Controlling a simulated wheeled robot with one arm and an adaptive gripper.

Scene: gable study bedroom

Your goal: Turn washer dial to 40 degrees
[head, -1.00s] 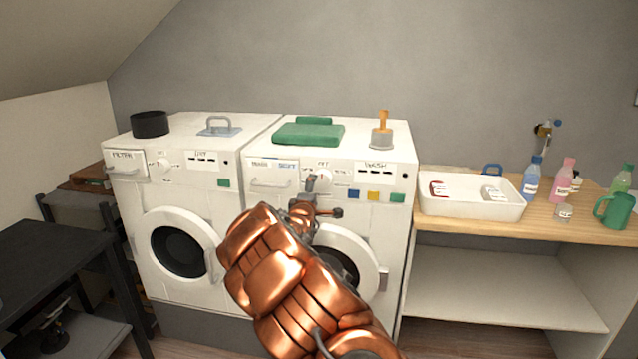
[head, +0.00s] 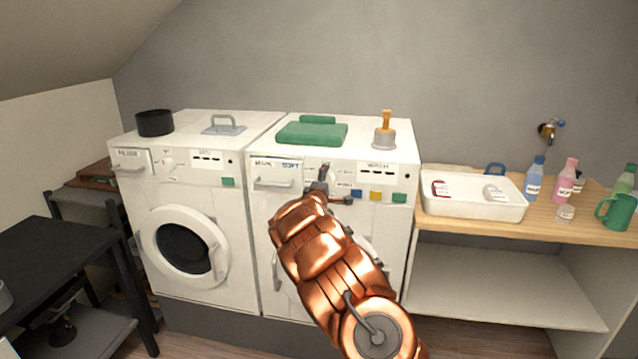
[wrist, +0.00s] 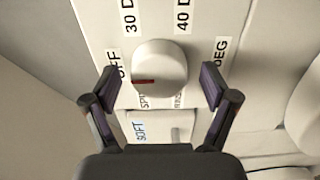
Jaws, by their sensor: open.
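The washer (head: 385,215) is the right-hand white machine, with a panel labelled WASH. In the wrist view its white round dial (wrist: 160,62) has a red mark at its lower left, between the OFF and SPIN labels. The 40 D label (wrist: 183,18) is above the dial to the right, and a 30 D label (wrist: 130,20) is above to the left. My gripper (wrist: 158,84) is open, with one finger on each side of the dial and visible gaps between. In the head view my gripper (head: 322,182) is in front of the panel and mostly hides the dial.
A second white machine (head: 190,190) stands to the left. A green folded cloth (head: 312,134) and a grey orange-handled object (head: 385,135) are on the washer. A wooden counter (head: 560,225) at right holds a white tray (head: 470,208) and bottles. A black table (head: 60,250) is at left.

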